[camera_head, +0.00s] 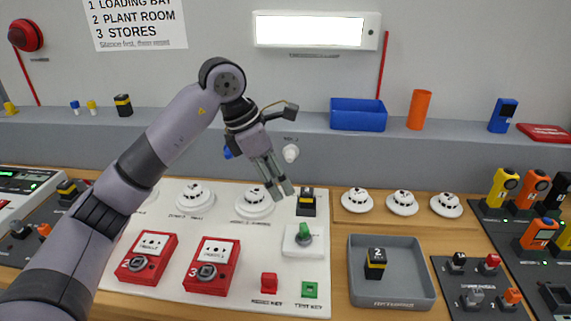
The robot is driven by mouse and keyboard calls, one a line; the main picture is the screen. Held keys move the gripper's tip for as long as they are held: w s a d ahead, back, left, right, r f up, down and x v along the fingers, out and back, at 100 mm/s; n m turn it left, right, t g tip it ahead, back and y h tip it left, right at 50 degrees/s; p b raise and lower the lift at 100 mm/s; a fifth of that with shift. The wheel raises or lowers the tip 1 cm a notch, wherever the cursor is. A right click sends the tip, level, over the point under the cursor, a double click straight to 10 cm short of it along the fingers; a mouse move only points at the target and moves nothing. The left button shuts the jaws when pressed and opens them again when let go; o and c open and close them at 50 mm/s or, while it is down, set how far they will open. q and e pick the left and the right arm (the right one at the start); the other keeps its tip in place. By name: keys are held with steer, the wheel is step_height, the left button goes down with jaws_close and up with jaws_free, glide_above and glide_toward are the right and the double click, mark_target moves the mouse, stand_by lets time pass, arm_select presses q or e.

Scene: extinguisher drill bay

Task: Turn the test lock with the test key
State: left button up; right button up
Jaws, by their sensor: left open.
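A green key (304,232) stands in the test lock (296,249), a white square plate at the right side of the white board. The green holder (309,290) labelled as the test key's sits below it, and no key shows in it. How far the key is turned is too small to tell. My left gripper (280,191) points down, open and empty, above and a little left of the lock in the picture, apart from the key. My right gripper is not in view.
A black block with a yellow band (306,203) stands just behind the lock. A red key holder (269,283), two red call points (211,265) and white detectors (254,203) share the board. A grey tray (392,295) with a numbered block lies to the right.

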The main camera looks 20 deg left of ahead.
arm_select(q)
steer(key=p, duration=0.1)
glide_toward(301, 227)
steer(key=f, duration=0.2)
steer(key=x, duration=0.2)
steer(key=p+x, duration=0.1)
steer(key=x, duration=0.1)
steer(key=shift+w+d+f, duration=0.2)
steer(key=shift+d, duration=0.25)
steer(key=x, duration=0.3)
steer(key=shift+w+f, duration=0.15)
steer(key=shift+f, duration=0.05)
steer(key=shift+d+f, duration=0.2)
steer(key=shift+f, duration=0.2)
steer(key=shift+w, duration=0.1)
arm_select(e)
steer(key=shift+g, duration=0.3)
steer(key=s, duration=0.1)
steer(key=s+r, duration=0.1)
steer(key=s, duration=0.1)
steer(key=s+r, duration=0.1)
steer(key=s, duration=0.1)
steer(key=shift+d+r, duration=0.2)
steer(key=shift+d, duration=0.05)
arm_select(q)
steer(key=shift+c, duration=0.6)
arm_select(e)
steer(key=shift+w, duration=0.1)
